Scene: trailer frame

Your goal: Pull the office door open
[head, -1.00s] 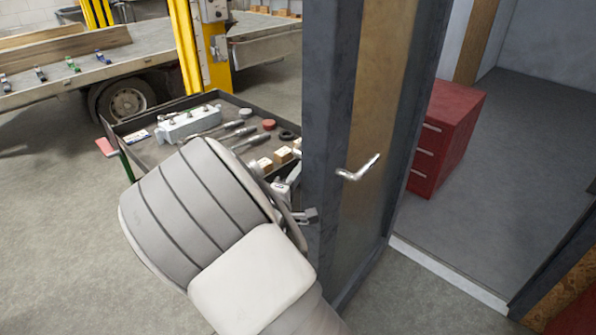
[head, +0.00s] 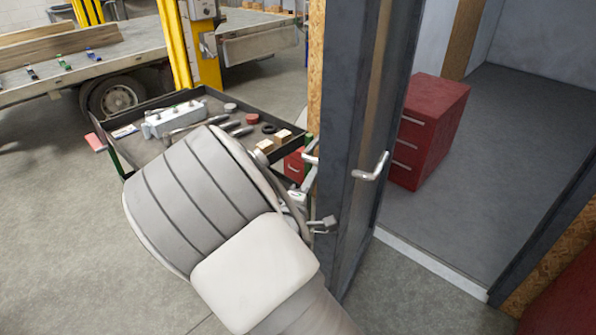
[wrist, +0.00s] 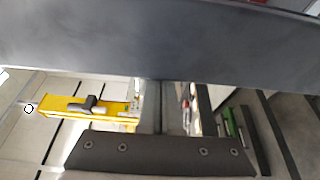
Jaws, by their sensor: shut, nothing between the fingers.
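My gripper (head: 325,223) is shut and empty, at the door's near edge below the handles. I cannot tell whether it touches the door. In the wrist view a broad dark grey surface, likely the door (wrist: 160,42), fills the top.
The doorway to the right shows a grey floor, a pale threshold (head: 432,264) and a red drawer cabinet (head: 430,130). A black tool cart (head: 160,103) with parts stands left behind my arm. A yellow lift post (head: 190,45) and a flatbed are farther back. Floor at left is clear.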

